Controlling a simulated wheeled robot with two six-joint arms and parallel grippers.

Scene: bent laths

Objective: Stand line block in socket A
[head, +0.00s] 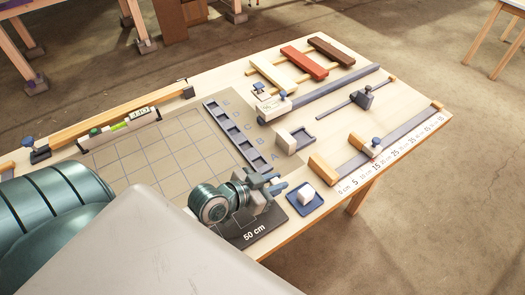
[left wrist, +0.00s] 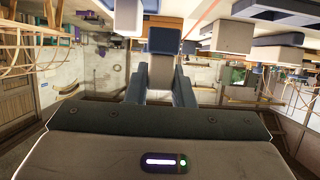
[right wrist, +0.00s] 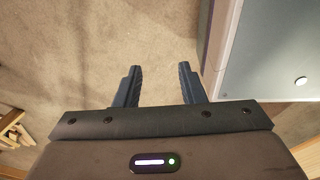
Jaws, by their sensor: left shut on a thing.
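My left gripper (head: 275,187) is low over the near end of the dark socket rail (head: 233,128), beside its socket A (head: 259,162). In the left wrist view the left gripper (left wrist: 160,84) is shut on a grey-tan block (left wrist: 161,70) with a blue end (left wrist: 165,40), which I take to be the line block. In the head view the gripper mostly hides it, and I cannot tell whether it touches the rail. The right gripper (right wrist: 160,84) is open and empty over the floor in the right wrist view; the head view does not show it.
A white cube on a blue pad (head: 318,203) stands close right of the left gripper. A dark plate marked 50 cm (head: 250,236) lies in front. A small grey bracket (head: 301,138), clamps and a scale (head: 400,150) lie to the right.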

